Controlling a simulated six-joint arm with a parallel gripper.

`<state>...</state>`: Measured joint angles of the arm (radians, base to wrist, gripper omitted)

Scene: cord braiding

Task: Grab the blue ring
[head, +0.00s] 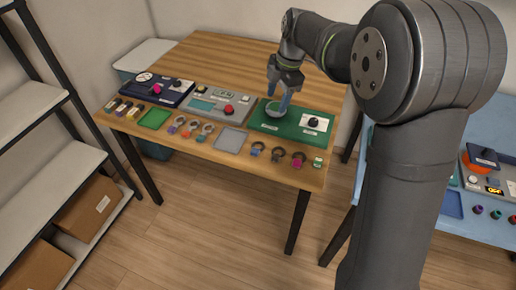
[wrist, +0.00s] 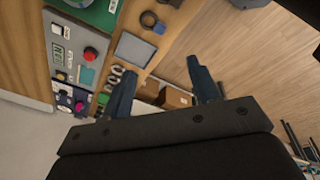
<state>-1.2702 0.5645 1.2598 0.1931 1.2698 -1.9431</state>
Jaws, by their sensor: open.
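Several small rings with coloured blocks lie along the front edge of the wooden table (head: 225,62). One dark ring with a blue block (head: 256,149) is at the left of the right-hand group, just right of the grey square pad (head: 231,140). Another ring with a light blue block (head: 201,137) is in the left-hand group. Colours are small and hard to tell apart. My gripper (head: 278,96) is open, above the green board, behind the rings and apart from them. In the wrist view its two fingers (wrist: 160,68) are spread with nothing between them.
The green board (head: 312,138) carries a round grey dish (head: 275,109) below my gripper and a white plate with a black knob. A grey panel (head: 218,99) with a red button and a dark blue panel (head: 155,90) stand further left. A blue table (head: 454,229) is at the right.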

